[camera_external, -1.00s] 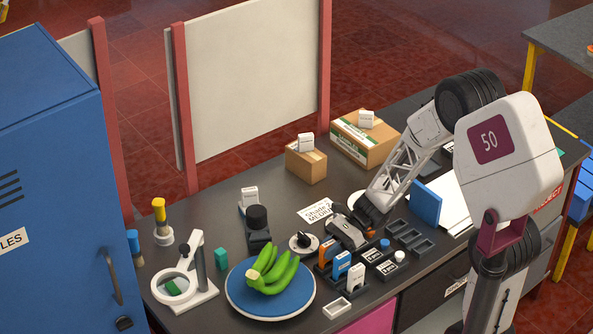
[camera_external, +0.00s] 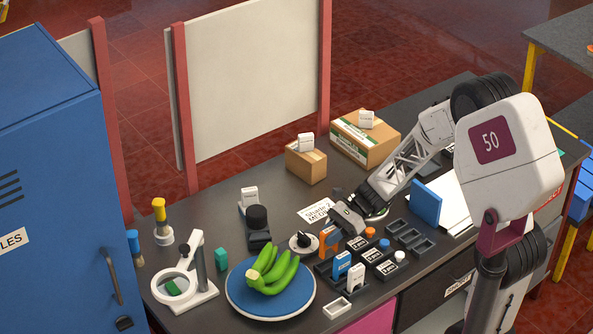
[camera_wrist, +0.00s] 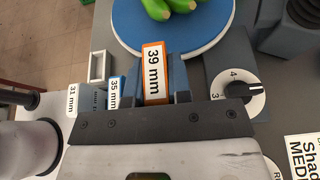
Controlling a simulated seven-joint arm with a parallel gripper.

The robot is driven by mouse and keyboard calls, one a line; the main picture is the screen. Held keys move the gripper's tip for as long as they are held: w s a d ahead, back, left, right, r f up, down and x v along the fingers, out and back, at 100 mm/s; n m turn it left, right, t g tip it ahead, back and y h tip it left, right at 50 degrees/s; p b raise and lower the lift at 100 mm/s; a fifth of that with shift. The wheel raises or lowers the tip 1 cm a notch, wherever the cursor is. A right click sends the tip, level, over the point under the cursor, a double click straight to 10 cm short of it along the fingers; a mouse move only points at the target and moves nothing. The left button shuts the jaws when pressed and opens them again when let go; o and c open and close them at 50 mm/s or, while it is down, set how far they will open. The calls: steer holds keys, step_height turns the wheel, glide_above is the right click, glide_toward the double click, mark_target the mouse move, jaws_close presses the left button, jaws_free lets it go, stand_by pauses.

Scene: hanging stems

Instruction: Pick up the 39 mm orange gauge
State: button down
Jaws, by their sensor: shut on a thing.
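The orange gauge (camera_external: 329,241) is held in my gripper (camera_external: 338,232), slightly above the dark rack (camera_external: 322,270). In the wrist view the gauge (camera_wrist: 154,60), labelled 39 mm, sits between the two fingers of my gripper (camera_wrist: 155,88), which is shut on it. Its lower end against the rack is hard to make out. The blue 35 mm gauge (camera_external: 342,264) and the white 31 mm gauge (camera_external: 356,277) stand in the rack beside it. They also show at the left in the wrist view, as the 35 mm gauge (camera_wrist: 114,92) and the 31 mm gauge (camera_wrist: 73,99).
A blue plate (camera_external: 238,300) with green bananas (camera_external: 273,270) lies to the left of the rack. A dial (camera_external: 303,242) is close behind it. A small white tray (camera_external: 337,308) lies in front. Dark trays with capped items (camera_external: 371,232) stand to the right.

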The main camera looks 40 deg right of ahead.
steer(key=shift+r, duration=2.4)
steer(key=shift+r, duration=0.1)
